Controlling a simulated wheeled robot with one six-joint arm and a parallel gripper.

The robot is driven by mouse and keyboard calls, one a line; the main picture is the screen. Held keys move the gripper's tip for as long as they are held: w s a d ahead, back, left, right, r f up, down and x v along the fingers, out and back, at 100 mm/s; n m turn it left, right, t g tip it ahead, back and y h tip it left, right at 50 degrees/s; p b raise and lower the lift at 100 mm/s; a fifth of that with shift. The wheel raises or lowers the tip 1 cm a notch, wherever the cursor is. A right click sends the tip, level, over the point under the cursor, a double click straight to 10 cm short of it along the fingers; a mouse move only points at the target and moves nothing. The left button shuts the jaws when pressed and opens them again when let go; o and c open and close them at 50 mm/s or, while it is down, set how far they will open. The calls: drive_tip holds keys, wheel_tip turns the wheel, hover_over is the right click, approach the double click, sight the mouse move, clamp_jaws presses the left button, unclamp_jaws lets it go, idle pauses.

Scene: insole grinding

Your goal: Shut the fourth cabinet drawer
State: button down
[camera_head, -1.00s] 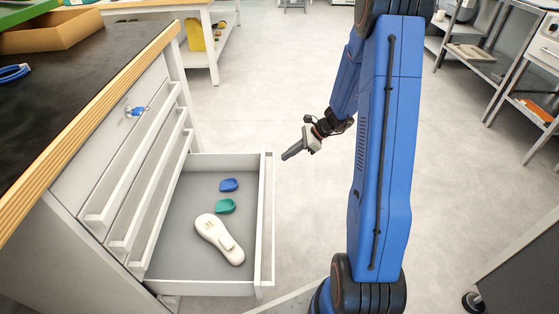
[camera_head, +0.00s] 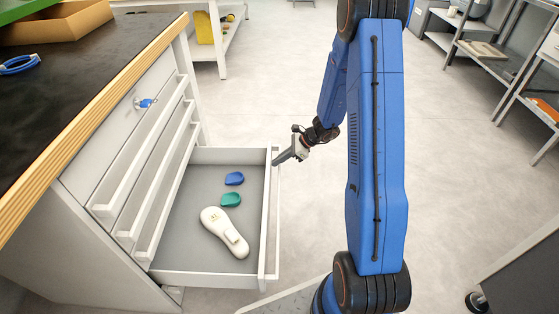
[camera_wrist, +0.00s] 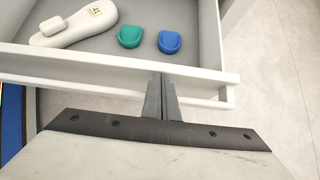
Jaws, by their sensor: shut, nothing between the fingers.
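The fourth cabinet drawer (camera_head: 183,254) is the lowest one and stands pulled out from the white cabinet (camera_head: 95,225).
The dark worktop (camera_head: 75,85) overhangs the cabinet. Shelving (camera_head: 500,65) stands at the right; the floor (camera_head: 260,80) beyond the drawer is clear.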

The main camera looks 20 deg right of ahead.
drive_tip(key=w+a, duration=0.4)
drive_tip(key=a, duration=0.5)
drive_tip(key=w+a, duration=0.4)
drive_tip(key=a, duration=0.6)
drive_tip(key=w+a, duration=0.4)
drive_tip(key=a, duration=0.6)
drive_tip(key=shift+a, duration=0.2)
